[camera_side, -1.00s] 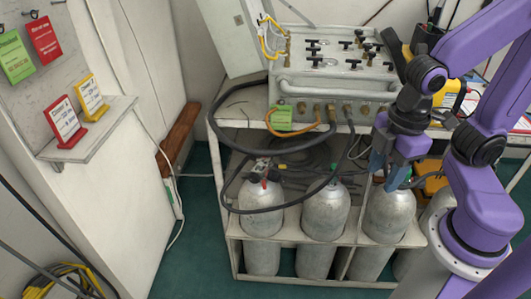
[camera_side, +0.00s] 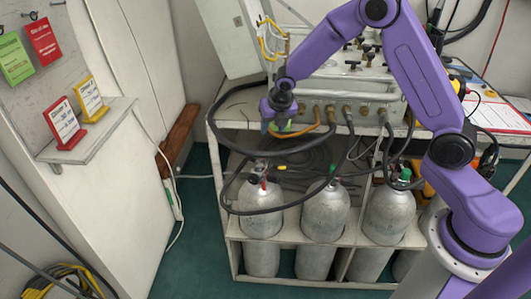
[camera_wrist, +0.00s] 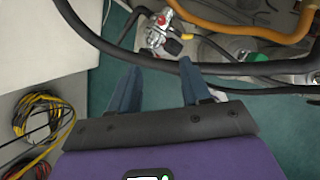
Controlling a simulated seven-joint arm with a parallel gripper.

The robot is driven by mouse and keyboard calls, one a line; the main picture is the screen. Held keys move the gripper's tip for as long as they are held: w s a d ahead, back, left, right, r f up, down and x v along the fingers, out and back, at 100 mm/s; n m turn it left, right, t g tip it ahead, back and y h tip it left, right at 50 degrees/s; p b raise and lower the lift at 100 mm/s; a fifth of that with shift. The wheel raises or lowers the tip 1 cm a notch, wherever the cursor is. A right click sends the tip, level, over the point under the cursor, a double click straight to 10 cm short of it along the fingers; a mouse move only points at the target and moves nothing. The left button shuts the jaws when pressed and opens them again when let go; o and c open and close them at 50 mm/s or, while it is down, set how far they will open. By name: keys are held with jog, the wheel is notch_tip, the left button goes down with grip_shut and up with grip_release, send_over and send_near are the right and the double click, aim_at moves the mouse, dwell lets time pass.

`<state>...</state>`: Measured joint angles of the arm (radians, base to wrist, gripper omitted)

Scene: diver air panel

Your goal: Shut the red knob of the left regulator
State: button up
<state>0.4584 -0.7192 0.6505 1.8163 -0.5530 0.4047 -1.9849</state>
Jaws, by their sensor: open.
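The left regulator sits on top of the left grey cylinder (camera_side: 261,215), and its small red knob (camera_side: 263,182) faces forward. In the wrist view the red knob (camera_wrist: 162,20) shows at the top centre on the metal regulator (camera_wrist: 155,38). My gripper (camera_side: 267,124) is above and slightly behind the left cylinder in the side view, apart from the knob. In the wrist view my gripper (camera_wrist: 158,68) is open and empty, its two blue fingers pointing toward the regulator. A black hose crosses between the fingertips and the regulator.
Two more cylinders with green knobs (camera_side: 332,170) stand to the right. Black hoses loop around the left cylinder, and an orange hose (camera_side: 300,132) hangs from the panel (camera_side: 345,95). The green floor (camera_side: 190,260) left of the rack is clear.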

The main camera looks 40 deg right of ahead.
jog(key=n, duration=0.1)
send_near(264, 155)
jog(key=x, duration=0.7)
jog(key=shift+f, duration=0.25)
grip_shut()
